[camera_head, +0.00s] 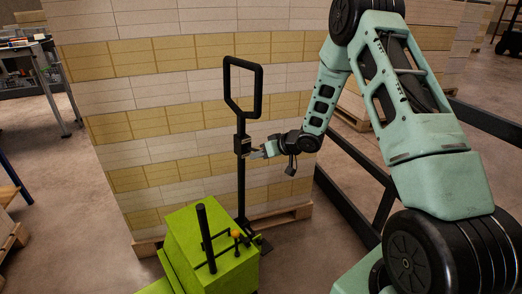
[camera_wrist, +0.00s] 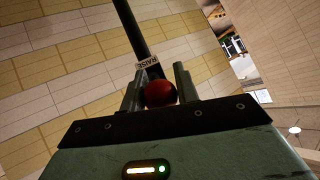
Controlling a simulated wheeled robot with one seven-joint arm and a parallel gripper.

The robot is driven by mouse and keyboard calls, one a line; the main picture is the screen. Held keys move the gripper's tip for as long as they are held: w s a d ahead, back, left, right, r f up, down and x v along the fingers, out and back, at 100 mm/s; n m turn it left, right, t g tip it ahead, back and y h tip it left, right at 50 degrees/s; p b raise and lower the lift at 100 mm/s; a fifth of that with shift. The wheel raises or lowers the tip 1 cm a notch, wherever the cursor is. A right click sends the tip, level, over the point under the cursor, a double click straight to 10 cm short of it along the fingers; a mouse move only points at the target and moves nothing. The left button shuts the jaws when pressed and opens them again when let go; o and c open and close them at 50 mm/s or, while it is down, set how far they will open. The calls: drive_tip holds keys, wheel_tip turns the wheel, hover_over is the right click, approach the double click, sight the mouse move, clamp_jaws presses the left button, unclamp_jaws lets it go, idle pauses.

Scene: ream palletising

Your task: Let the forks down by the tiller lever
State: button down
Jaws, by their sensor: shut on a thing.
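The black tiller (camera_head: 242,185) stands upright with a loop handle at its top and a small dark box (camera_head: 242,146) partway down its post. My gripper (camera_head: 262,151) reaches in from the right at that box. In the wrist view, my gripper (camera_wrist: 158,78) has its two grey fingers on either side of a red ball knob (camera_wrist: 160,93), shut on it. A label reading "RAISE" (camera_wrist: 147,63) shows just beyond the knob, with the black post (camera_wrist: 132,28) behind. The lever's stem is hidden. The forks are not visible.
The green truck body (camera_head: 205,245) with black bars and an orange knob (camera_head: 236,233) stands below. A tall stack of white and yellow reams (camera_head: 170,90) on a wooden pallet (camera_head: 285,217) is close behind the tiller. A dark rail (camera_head: 345,205) runs at right.

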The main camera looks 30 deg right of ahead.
drive_tip(key=shift+w+r, duration=0.15)
drive_tip(key=shift+r, duration=0.25)
drive_tip(key=c, duration=1.1)
unclamp_jaws()
drive_tip(key=shift+o, duration=0.2)
drive_tip(key=shift+f, duration=0.1)
drive_tip(key=shift+s+d, duration=0.1)
drive_tip(key=shift+s, duration=0.1)
drive_tip(key=v, duration=1.7)
drive_tip(key=shift+p, duration=0.35)
